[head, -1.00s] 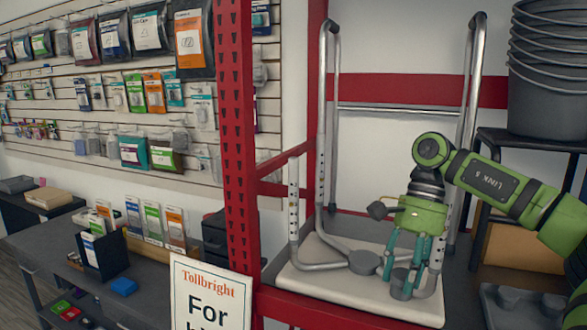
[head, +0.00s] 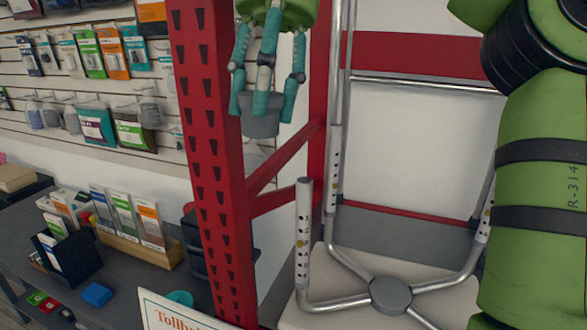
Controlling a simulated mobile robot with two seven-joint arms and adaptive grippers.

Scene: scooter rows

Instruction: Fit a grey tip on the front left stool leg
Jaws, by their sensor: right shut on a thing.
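My right gripper (head: 262,95) is shut on a grey tip (head: 259,122), a short dark grey cup held between its teal fingers. The white stool seat (head: 450,305) lies upside down with metal legs pointing up. The front left stool leg (head: 303,240) is a short upright tube with holes; its upper end is bare. The gripper and tip are above and to the left of that leg's end, apart from it in the picture. My left gripper is not in view.
A red perforated rack post (head: 208,170) stands just left of the leg, with a red side rail (head: 285,160) behind. A round grey hub (head: 390,295) joins the stool tubes. Tall metal handles (head: 342,90) rise behind. A sign (head: 175,310) stands at front left.

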